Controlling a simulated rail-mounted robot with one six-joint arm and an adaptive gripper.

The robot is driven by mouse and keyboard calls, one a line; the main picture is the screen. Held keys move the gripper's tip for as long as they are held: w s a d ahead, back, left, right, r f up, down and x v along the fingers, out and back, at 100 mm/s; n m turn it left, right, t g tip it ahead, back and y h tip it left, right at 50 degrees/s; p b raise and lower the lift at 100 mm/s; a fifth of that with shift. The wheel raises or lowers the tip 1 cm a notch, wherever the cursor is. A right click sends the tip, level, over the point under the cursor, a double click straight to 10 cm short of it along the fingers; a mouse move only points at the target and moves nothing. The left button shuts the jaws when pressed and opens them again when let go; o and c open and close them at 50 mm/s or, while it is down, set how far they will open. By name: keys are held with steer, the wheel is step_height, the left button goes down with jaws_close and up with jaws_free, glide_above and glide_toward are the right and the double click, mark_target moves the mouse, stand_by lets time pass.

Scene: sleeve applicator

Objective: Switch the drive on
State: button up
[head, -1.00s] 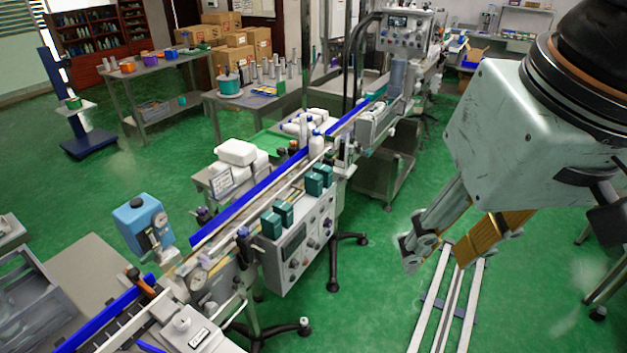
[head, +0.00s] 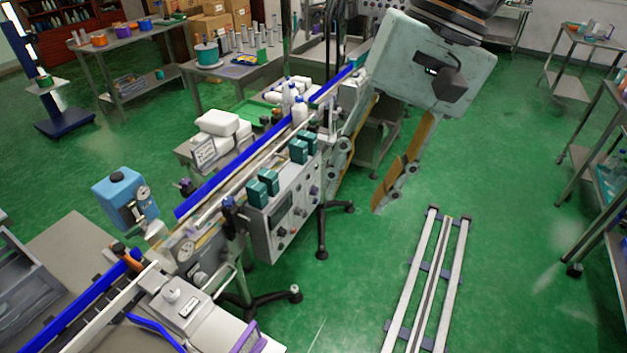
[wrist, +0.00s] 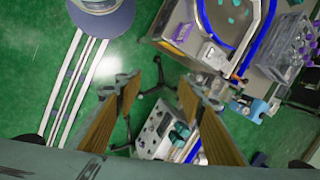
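The grey control box (head: 287,222) hangs on the near side of the conveyor. Its front has a dark display, several knobs and small buttons, too small to tell which one is the drive switch. Teal blocks stand along its top. In the wrist view the box (wrist: 157,128) shows between my fingers, partly covered by the right-hand one. My gripper (head: 357,192) is open and empty, fingers pointing down, above the floor to the right of the box and apart from it. Its two brown-padded fingers also show spread in the wrist view (wrist: 163,92).
The conveyor with a blue guide rail (head: 240,170) runs diagonally, with white bottles (head: 299,112) on it. Floor rails (head: 432,280) lie at the lower right.

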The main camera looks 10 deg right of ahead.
steer(key=w+f+m+y+b, duration=0.1)
steer(key=w+f+m+y, duration=0.2)
steer(key=w+f, duration=0.55)
steer(key=w+f+m+y+b, duration=0.1)
steer(key=w+f+m+y, duration=0.3)
steer(key=w, duration=0.8)
steer(key=w+f+m+y+b, duration=0.1)
steer(key=w+f+m+y, duration=0.15)
steer(key=w+f, duration=0.65)
steer(key=w+d+f+m+t+y+b, duration=0.15)
steer(key=w+d+f+m+t, duration=0.45)
steer(key=w+f, duration=0.65)
steer(key=m+t, duration=0.5)
glide_toward(317, 191)
steer(key=s+d+r, duration=0.1)
steer(key=s+d, duration=0.2)
steer(key=s, duration=0.1)
steer(key=shift+w+d+f+m+h+b, duration=0.25)
steer(key=shift+d+f+m+h+b, duration=0.1)
steer(key=shift+f+b, duration=0.1)
steer(key=shift+a, duration=0.1)
steer(key=shift+b+x, duration=1.1)
steer(key=shift+x, duration=5.7)
steer(key=shift+w+r, duration=0.1)
steer(key=shift+r, duration=0.1)
steer(key=shift+c, duration=0.5)
